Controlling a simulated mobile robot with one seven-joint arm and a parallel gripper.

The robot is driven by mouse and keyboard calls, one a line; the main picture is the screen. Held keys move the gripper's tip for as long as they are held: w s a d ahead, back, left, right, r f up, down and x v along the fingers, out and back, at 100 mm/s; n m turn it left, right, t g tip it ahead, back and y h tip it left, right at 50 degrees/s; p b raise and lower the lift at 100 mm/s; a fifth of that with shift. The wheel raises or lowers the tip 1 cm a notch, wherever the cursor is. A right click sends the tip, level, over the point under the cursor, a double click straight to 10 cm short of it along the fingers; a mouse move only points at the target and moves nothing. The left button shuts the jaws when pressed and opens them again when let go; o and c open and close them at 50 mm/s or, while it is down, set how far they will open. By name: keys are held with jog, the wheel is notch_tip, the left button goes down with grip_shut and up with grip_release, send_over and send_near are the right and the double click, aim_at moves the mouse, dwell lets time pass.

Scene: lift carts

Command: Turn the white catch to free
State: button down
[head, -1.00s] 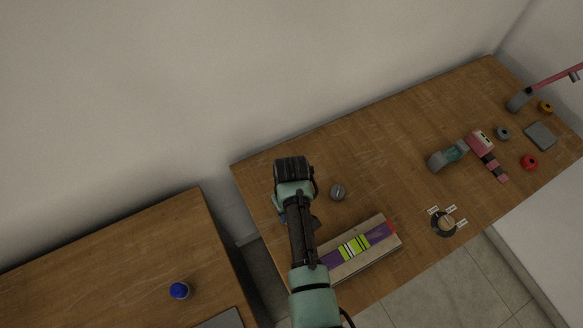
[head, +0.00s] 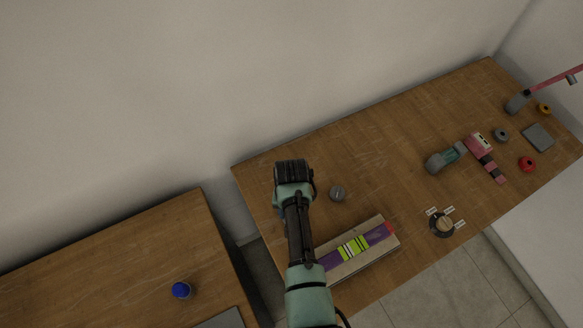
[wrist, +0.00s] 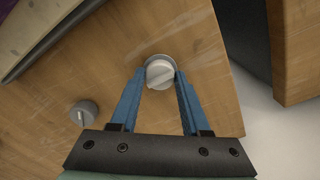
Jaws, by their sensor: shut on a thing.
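The white catch (wrist: 160,70) is a round white knob on the wooden table, with a raised bar across its face. In the wrist view the two blue fingers of my gripper (wrist: 160,77) reach it from either side, and my gripper is shut on it. In the head view my own arm and wrist hide the catch and the fingertips. I see no markings for the catch's positions, so I cannot tell which setting it is at.
A similar grey knob (wrist: 83,113) stands close by; it also shows in the head view (head: 338,193). A box with a purple and green strip (head: 357,247) lies near the front edge. A dial with labels (head: 441,224) and tools are farther right. A gap separates the left table (head: 120,265).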

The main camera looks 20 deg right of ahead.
dwell(0.4)
jog(key=shift+c, duration=1.9)
grip_release()
jog(key=shift+r, duration=0.1)
notch_tip(320, 180, up, 13)
jog(key=b, duration=0.1)
